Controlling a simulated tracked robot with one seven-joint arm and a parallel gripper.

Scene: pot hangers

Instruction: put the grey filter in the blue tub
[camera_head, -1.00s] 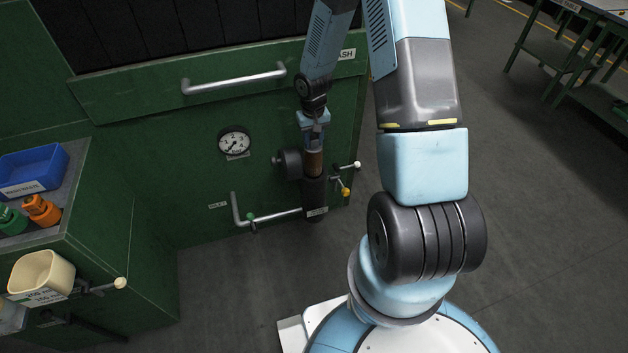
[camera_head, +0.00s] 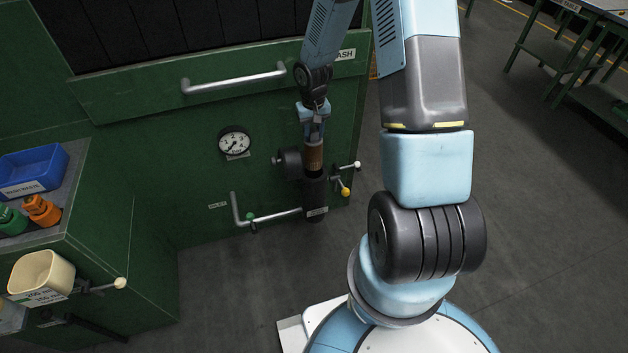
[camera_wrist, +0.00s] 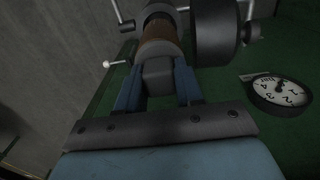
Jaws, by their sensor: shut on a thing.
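The filter (camera_head: 314,156) has a brown body with grey ends and stands upright, its lower part inside a dark cylindrical housing (camera_head: 315,200) on the green machine's front. My gripper (camera_head: 313,128) is above it, shut on its grey top end. In the wrist view, the two blue fingers of my gripper (camera_wrist: 157,88) close on either side of the filter's dark grey end block, with the brown band of the filter (camera_wrist: 160,32) beyond. The filter's lower end is hidden in the housing. The blue tub (camera_head: 30,187) sits on the bench at the left.
A gauge (camera_head: 234,142), a long handle (camera_head: 234,79) and pipes with valve levers (camera_head: 346,191) are on the machine front around the housing. Green and orange fittings (camera_head: 42,210) and a cream container (camera_head: 42,275) are near the tub. Floor between bench and base is clear.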

